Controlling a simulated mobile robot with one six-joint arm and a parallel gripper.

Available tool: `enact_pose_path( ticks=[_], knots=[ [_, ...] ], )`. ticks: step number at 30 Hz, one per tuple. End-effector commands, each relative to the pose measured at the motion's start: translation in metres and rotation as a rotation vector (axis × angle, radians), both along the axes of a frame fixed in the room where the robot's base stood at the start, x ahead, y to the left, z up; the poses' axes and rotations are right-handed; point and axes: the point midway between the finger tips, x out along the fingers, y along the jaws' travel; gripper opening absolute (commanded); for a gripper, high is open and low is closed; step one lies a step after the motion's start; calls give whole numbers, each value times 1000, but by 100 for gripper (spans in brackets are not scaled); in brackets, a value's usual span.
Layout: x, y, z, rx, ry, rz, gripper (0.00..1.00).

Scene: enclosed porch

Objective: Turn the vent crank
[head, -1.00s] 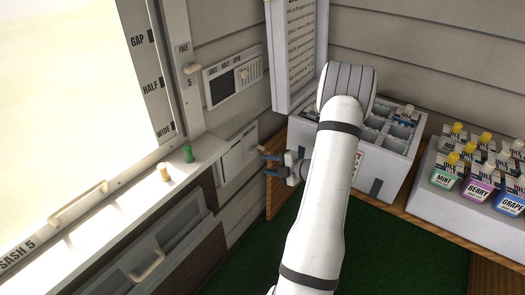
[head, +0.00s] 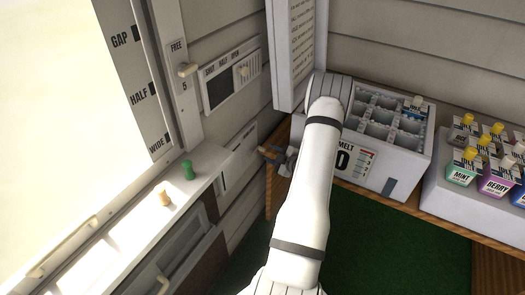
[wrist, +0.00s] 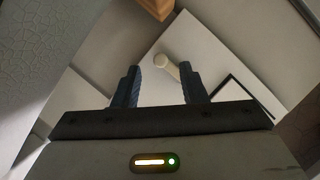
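A white wall panel (head: 239,165) sits below the vent slider, on the wall right of the window. In the wrist view a cream handle with a rounded end, which looks like the vent crank (wrist: 167,66), stands on a white panel (wrist: 205,55). My gripper (wrist: 159,72) is open, with its two dark fingers apart and the handle showing between and beyond them. I cannot tell the remaining distance, and I see no contact. In the head view my gripper (head: 268,157) is just right of the wall panel; the handle is not clearly visible there.
The vent slider plate (head: 231,74) is above. A compartment box (head: 405,150) and several bottles, one mint (head: 460,174), occupy the wooden shelf at right. Green floor (head: 385,245) is open below.

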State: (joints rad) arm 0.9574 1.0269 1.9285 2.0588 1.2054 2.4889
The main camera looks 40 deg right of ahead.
Motion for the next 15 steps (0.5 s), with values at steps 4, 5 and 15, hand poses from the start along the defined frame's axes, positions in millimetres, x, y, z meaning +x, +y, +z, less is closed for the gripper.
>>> enact_pose_path(
  ticks=[4, 5, 15],
  knots=[
    [24, 3, -7, -2, 0, 5, 38],
    [27, 4, -8, -2, 0, 5, 38],
    [40, 6, -11, -1, 1, 5, 38]
  ],
)
